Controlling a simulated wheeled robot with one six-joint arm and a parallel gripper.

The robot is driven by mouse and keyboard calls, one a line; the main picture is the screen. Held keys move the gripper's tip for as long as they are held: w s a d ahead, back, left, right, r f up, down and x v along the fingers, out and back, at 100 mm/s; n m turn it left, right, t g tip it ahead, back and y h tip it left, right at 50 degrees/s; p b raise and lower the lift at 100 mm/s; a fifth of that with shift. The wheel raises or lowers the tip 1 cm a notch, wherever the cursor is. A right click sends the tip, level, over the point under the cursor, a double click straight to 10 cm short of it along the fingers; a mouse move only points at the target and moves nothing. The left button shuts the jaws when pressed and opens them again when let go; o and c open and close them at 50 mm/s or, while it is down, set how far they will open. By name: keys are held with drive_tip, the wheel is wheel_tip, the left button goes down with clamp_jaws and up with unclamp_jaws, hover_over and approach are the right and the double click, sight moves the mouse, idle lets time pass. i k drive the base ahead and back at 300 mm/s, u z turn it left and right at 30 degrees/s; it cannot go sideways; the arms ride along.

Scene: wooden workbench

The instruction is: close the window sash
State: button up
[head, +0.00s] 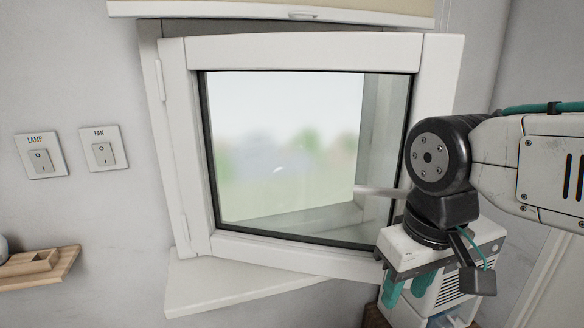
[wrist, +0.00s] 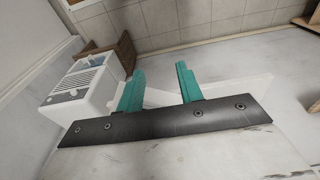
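The white window sash (head: 300,45) is hinged on its left side and stands ajar, its right side swung out from the window frame (head: 150,60) into the room. A pale bar (head: 378,191) shows across the lower right of the glass, partly hidden by my arm. My gripper (head: 408,288) points downward at the sash's lower right corner, which it partly hides. Its two teal fingers are apart and nothing is seen held. In the wrist view my gripper (wrist: 160,85) is also open; a white strip passes behind the fingers, and I cannot tell whether they touch it.
The white sill (head: 225,287) juts out below the window. A blind (head: 270,10) hangs above it. Lamp (head: 41,156) and fan (head: 104,149) switches are on the left wall, above a wooden shelf (head: 60,268). A white vented box (wrist: 80,85) stands near my gripper.

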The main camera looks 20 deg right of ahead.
sight(433, 61)
drive_tip(key=z, duration=1.85)
drive_tip(key=k, duration=1.2)
drive_tip(key=u, duration=1.8)
drive_tip(key=i, duration=0.5)
drive_tip(key=z, duration=0.1)
